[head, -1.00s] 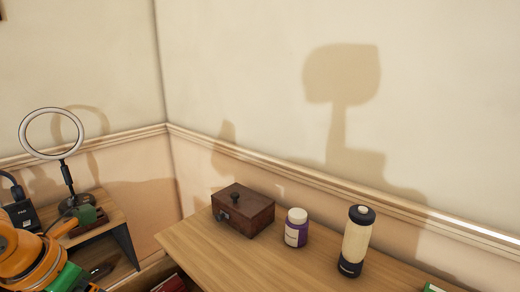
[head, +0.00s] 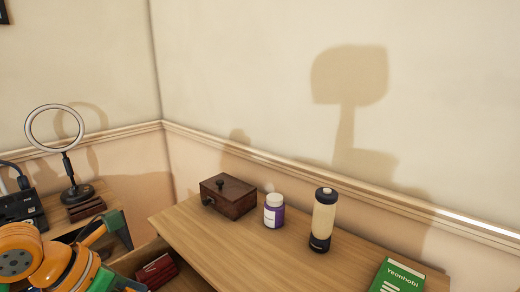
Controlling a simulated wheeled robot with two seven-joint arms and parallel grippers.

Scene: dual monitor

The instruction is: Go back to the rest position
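My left gripper (head: 128,262), orange at the wrist with green and dark fingers, is at the lower left. Its fingers look spread apart, with nothing visible between them; the lower finger is partly cut off by the bottom edge. It is left of the wooden table (head: 205,237), in front of an open drawer-like compartment (head: 128,262) holding a red item (head: 157,271). My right gripper is not in view.
On the table stand a dark wooden box (head: 228,197), a purple jar with white lid (head: 274,212), a cream bottle with black cap (head: 323,220) and a green box (head: 398,277). A ring lamp (head: 66,165) and black device (head: 22,208) stand at left.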

